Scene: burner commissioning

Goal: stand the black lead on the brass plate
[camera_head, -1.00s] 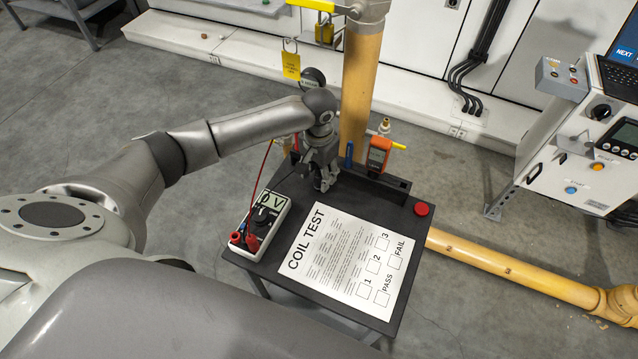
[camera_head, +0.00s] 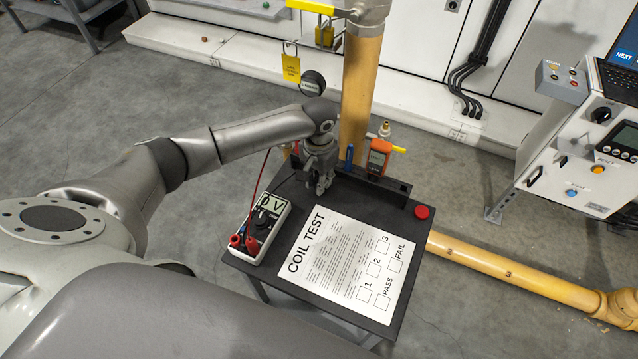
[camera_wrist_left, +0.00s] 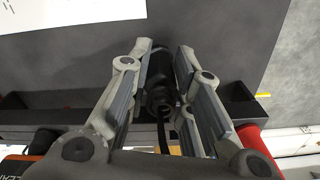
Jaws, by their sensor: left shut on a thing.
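My left gripper (camera_head: 322,187) is low over the back of the dark table, pointing down. In the left wrist view its fingers (camera_wrist_left: 160,85) are closed around the black lead (camera_wrist_left: 159,72), a dark cylindrical probe with a thin cable. In the head view the fingers mostly hide the lead, and I cannot tell whether its tip touches the table. I cannot make out the brass plate in either view. The white multimeter (camera_head: 262,228) lies at the table's left with a red plug and red cable. My right gripper is not in view.
The dark table (camera_head: 408,225) carries a COIL TEST sheet (camera_head: 345,262) and a red button (camera_head: 422,212). A tray (camera_head: 375,183) along the back holds an orange instrument (camera_head: 378,157) and a blue item (camera_head: 349,156). A yellow pipe (camera_head: 360,85) rises behind.

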